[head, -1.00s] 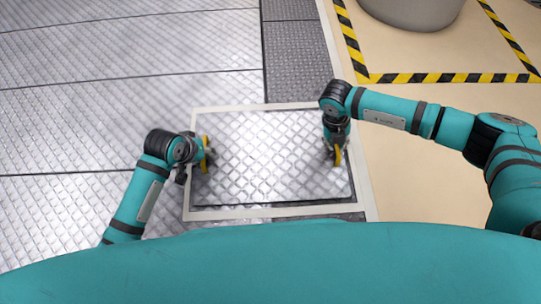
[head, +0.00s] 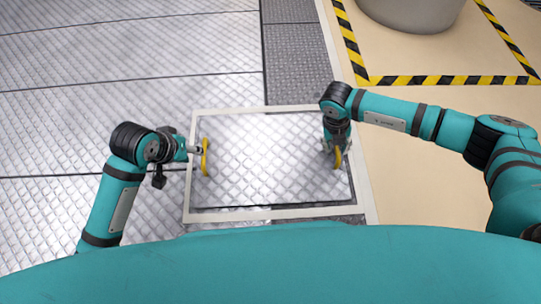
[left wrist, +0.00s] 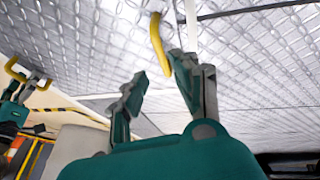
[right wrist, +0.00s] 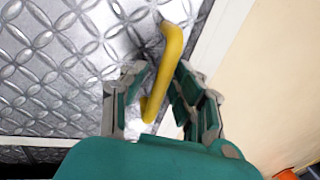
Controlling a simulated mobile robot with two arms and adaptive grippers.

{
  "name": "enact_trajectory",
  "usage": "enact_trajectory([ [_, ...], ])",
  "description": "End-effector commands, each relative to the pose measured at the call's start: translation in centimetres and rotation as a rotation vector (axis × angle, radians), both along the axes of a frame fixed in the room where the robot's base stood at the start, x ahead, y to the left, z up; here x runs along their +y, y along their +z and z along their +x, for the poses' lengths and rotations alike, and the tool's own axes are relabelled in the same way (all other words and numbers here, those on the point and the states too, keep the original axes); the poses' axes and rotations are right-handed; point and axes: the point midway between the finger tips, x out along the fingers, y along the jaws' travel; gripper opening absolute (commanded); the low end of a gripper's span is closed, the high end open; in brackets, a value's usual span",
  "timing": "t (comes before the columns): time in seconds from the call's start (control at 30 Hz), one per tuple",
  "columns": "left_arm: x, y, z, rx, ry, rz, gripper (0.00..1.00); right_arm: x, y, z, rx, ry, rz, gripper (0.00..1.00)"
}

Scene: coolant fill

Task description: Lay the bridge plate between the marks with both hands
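The bridge plate (head: 272,165), a silver diamond-pattern sheet, lies apparently flat inside the white outline marks (head: 275,213). It has a yellow left handle (head: 205,160) and a yellow right handle (head: 339,158). My left gripper (head: 197,150) is open beside the left handle, on its outer side. In the left wrist view the fingers (left wrist: 160,74) are apart and the left handle (left wrist: 159,42) shows past their tips. My right gripper (head: 335,144) is at the right handle. In the right wrist view its open fingers (right wrist: 158,78) straddle the handle (right wrist: 165,65), with gaps on both sides.
Metal tread flooring (head: 90,110) spreads to the left, with a darker strip (head: 297,60) behind the plate. Beige floor (head: 440,185) lies to the right. Yellow-black tape (head: 440,79) surrounds a grey round object (head: 412,10) at the back right.

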Motion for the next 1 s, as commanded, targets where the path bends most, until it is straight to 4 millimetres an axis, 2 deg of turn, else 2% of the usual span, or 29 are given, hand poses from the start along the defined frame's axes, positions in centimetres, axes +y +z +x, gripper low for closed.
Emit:
enact_trajectory([
  [0.13, 0.4, 1.7, -0.6, -0.002, 0.000, 0.000, 0.29, 0.0, 0.0, 0.0, 0.000, 0.000, 0.000, 0.29],
  [0.33, 0.5, 2.3, -1.0, 0.000, 0.001, -0.001, 0.29, 0.2, 1.0, 0.1, -0.002, -0.001, 0.001, 0.29],
  [0.8, 0.5, 2.3, -0.9, 0.000, 0.001, 0.000, 0.29, 2.0, 10.0, 0.1, -0.003, 0.001, 0.002, 0.29],
  [1.0, 0.5, 2.3, -0.9, 0.000, 0.001, 0.000, 0.29, 2.3, 11.6, 0.1, 0.000, 0.000, 0.000, 0.29],
])
